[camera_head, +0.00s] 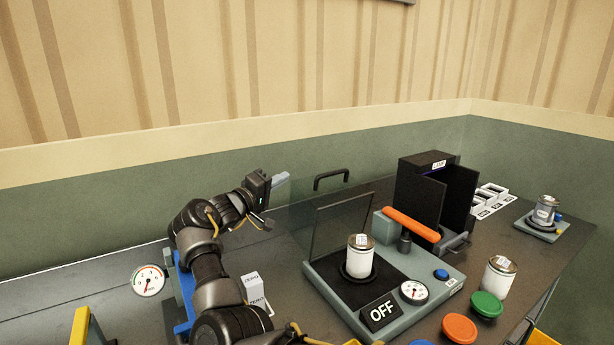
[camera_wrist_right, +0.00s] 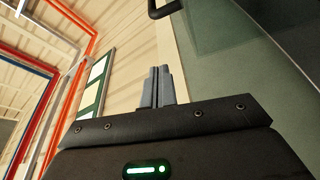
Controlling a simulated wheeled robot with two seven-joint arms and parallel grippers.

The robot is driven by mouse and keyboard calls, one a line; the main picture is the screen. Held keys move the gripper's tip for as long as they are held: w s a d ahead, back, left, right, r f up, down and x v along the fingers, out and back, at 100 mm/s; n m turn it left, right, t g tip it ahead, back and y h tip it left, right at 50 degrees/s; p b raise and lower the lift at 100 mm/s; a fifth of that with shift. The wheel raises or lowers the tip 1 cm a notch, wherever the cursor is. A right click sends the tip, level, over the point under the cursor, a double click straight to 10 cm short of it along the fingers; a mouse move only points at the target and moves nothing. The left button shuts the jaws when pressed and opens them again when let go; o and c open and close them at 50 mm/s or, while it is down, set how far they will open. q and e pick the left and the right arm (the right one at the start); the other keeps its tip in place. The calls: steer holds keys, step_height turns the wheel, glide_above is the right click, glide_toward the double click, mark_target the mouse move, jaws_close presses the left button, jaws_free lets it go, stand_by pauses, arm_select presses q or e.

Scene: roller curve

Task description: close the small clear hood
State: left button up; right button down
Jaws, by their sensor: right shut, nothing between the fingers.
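The small clear hood (camera_head: 338,230) stands raised and open at the back of a grey-green device (camera_head: 320,284). Its black handle (camera_head: 331,179) is at the top. A white can (camera_head: 360,258) stands upright on the black plate in front of the hood. My right gripper (camera_head: 281,179) is shut and empty, left of the handle and apart from it. In the right wrist view the shut fingertips (camera_wrist_right: 158,88) point toward the wall; the handle (camera_wrist_right: 165,8) is beyond them and the clear pane (camera_wrist_right: 275,50) is to the right. My left gripper is out of view.
The device carries an orange lever (camera_head: 411,224), a dial, a blue button and an OFF sign (camera_head: 381,312). A black box (camera_head: 420,195) stands behind it. Another can (camera_head: 498,277), with green and orange discs, is at right.

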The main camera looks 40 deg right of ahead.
steer(key=r+p, duration=0.1)
steer(key=p, duration=0.4)
glide_above(310, 189)
steer(key=w, duration=0.3)
steer(key=shift+w+d, duration=0.1)
steer(key=shift+d, duration=0.2)
steer(key=s, duration=0.1)
steer(key=s+f+p, duration=0.1)
steer(key=shift+s+a, duration=0.35)
steer(key=shift+s+f, duration=0.15)
steer(key=shift+s, duration=0.2)
steer(key=shift+f, duration=0.1)
